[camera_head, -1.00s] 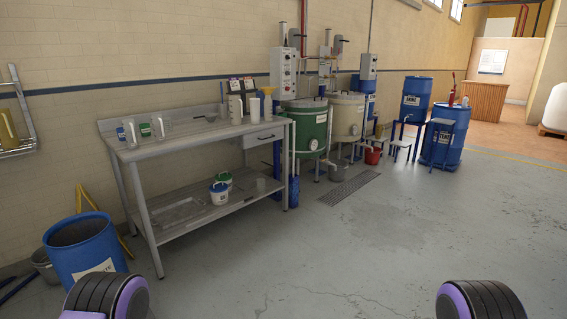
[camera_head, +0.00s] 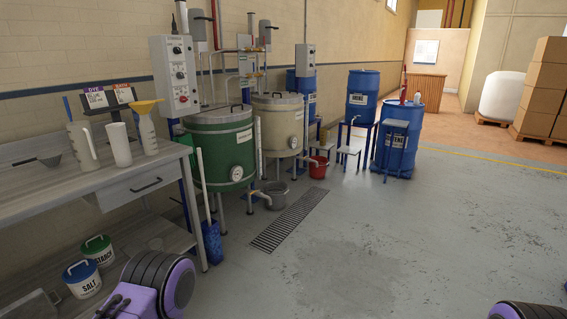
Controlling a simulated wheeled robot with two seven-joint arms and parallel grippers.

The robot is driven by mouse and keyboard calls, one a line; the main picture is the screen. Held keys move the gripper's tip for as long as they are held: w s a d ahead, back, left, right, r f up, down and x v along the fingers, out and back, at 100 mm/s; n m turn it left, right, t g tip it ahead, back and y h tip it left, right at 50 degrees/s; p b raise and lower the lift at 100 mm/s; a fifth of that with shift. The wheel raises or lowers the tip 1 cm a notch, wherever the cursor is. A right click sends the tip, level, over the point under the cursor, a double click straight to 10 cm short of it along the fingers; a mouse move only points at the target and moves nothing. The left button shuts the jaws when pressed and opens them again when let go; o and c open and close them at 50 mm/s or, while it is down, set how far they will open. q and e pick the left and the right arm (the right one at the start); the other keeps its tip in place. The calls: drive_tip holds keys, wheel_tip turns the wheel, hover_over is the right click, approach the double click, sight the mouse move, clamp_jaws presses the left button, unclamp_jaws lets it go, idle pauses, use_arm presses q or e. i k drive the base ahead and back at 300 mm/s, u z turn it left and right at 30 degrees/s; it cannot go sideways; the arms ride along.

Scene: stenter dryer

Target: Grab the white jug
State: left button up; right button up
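A white jug (camera_head: 82,147) with a side handle stands upright on the metal workbench (camera_head: 60,195) at the left of the head view. A blue stick rises out of it or from just behind it; I cannot tell which. To its right stand a plain white cylindrical container (camera_head: 119,146) and another pale jug-like vessel (camera_head: 147,137) with a yellow funnel on top. Purple and black parts of my arms show at the bottom edge, well apart from the jug. Neither gripper's fingertips can be made out.
A green vat (camera_head: 215,160) and a cream vat (camera_head: 277,125) stand right of the bench. Salt (camera_head: 83,282) and starch (camera_head: 98,252) buckets sit on its lower shelf. A floor grate (camera_head: 283,222) lies in front of the vats. Open floor is at the right.

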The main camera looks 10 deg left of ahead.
sight(80, 133)
drive_tip(key=u, duration=0.4)
drive_tip(key=i, duration=1.8)
drive_tip(key=u, duration=0.75)
